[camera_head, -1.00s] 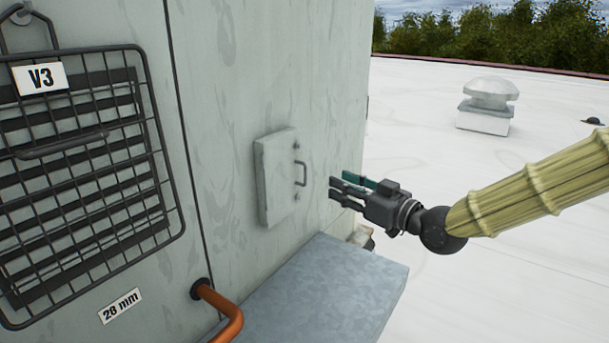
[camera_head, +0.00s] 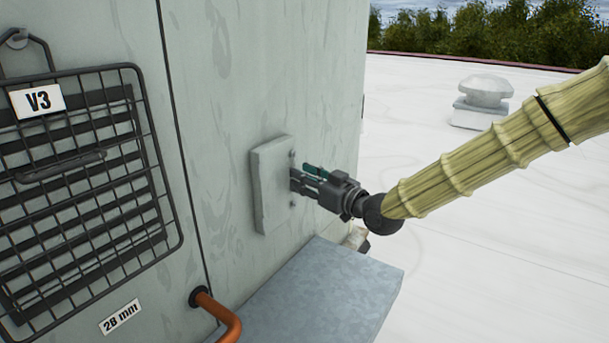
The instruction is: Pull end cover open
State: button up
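The end cover (camera_head: 271,185) is a pale grey rectangular plate on the right part of the cooler's wall, and it looks closed. Its dark handle, seen on the cover's right side a second ago, is now hidden behind my gripper. My gripper (camera_head: 298,180) reaches in from the right, with its fingertips at the handle's place on the cover. The fingers look slightly apart, but I cannot tell whether they are around the handle or touching it.
A grey metal ledge (camera_head: 330,295) juts out below the cover. An orange pipe (camera_head: 220,315) bends out at the lower left. A wire grille (camera_head: 150,130) labelled V3 hangs on the left. White roof with a vent (camera_head: 484,95) lies to the right.

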jog(key=shift+c, duration=0.2)
grip_shut()
